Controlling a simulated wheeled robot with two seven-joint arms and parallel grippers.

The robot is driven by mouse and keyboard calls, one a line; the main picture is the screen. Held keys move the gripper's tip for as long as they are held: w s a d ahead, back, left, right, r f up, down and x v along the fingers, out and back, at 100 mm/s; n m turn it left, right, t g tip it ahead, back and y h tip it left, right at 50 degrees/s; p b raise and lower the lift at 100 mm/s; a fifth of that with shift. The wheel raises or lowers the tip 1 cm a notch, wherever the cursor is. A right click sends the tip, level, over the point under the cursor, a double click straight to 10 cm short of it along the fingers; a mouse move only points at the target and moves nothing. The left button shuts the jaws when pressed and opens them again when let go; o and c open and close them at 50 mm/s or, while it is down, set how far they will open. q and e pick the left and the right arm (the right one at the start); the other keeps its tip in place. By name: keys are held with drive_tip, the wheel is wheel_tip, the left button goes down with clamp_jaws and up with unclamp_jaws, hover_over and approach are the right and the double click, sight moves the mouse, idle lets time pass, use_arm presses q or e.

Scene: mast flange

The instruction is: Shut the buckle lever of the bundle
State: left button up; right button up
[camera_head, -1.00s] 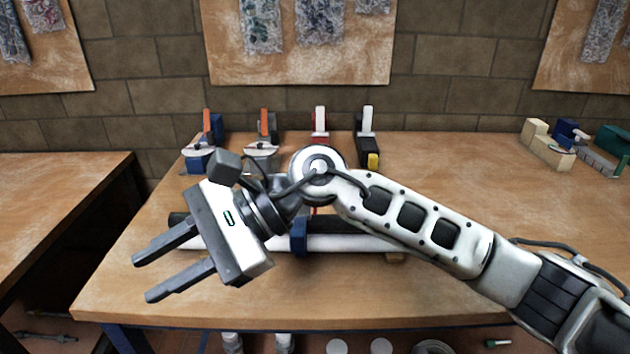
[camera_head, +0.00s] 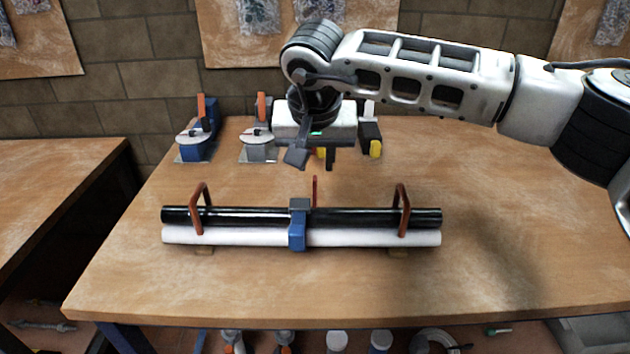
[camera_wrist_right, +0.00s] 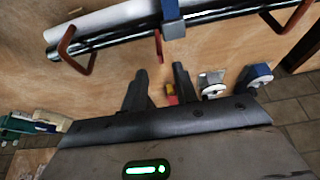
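The bundle is a black tube (camera_head: 255,217) and a white tube (camera_head: 350,237) lying side by side on the workbench. A blue buckle (camera_head: 298,230) wraps its middle; it also shows in the wrist view (camera_wrist_right: 173,20). A thin red lever (camera_head: 314,190) stands up behind the buckle, and shows in the wrist view (camera_wrist_right: 158,45). My right gripper (camera_head: 328,158) is above the bench behind the bundle, apart from the lever. In the wrist view its two fingers (camera_wrist_right: 160,75) are spread with nothing between them. My left gripper is not in view.
Red hoops (camera_head: 198,208) (camera_head: 402,210) stand over both ends of the bundle. Clamp-like tools (camera_head: 195,140) (camera_head: 257,145) stand along the back edge, partly behind my right gripper. The workbench (camera_head: 500,270) is clear at the front and right.

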sight(315, 178)
drive_tip(key=x, duration=0.8)
drive_tip(key=shift+p, duration=0.3)
drive_tip(key=shift+c, duration=0.3)
clamp_jaws()
